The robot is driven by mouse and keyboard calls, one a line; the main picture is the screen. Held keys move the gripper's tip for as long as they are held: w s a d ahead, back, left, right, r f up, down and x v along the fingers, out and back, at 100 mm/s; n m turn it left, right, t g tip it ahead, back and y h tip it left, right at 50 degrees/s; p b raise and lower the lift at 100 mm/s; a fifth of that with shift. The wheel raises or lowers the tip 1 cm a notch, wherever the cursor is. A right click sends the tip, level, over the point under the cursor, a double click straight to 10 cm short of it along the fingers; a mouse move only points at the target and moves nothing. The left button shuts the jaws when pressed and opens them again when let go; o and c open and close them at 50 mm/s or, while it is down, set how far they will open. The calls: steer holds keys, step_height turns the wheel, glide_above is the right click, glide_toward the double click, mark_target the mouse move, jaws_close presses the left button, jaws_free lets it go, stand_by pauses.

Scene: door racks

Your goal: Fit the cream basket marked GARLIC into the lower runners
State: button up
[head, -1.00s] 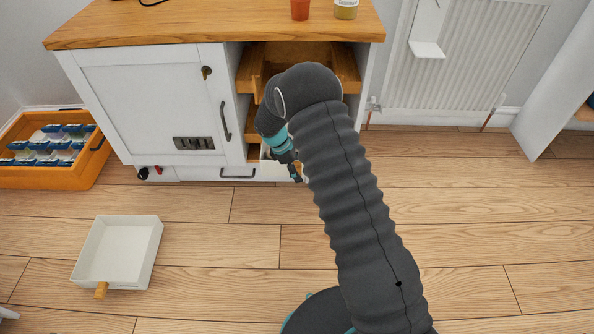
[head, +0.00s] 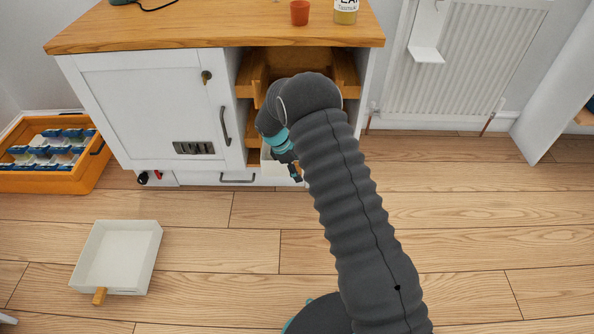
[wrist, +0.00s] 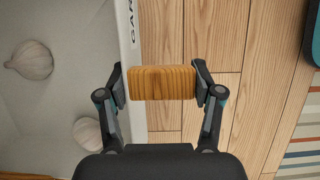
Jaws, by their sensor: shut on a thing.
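In the head view my gripper (head: 295,172) is low in front of the cabinet's open bay, and my arm hides most of the basket; a small pale part (head: 273,169) shows. The wooden runners (head: 345,75) show in the bay. The lower runners are mostly hidden by my arm, so the basket's fit there cannot be told.
A white cabinet door (head: 150,110) is shut left of the bay. An empty cream basket (head: 118,255) lies on the floor at left. An orange crate (head: 85,178) stands at far left. A radiator (head: 470,60) is at right. Floor at right is clear.

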steer(key=shift+w+d+b, duration=0.2)
steer(key=shift+w+b, duration=1.4)
steer(key=shift+w, duration=3.95)
steer(key=o, duration=1.6)
step_height(320, 180, up, 10)
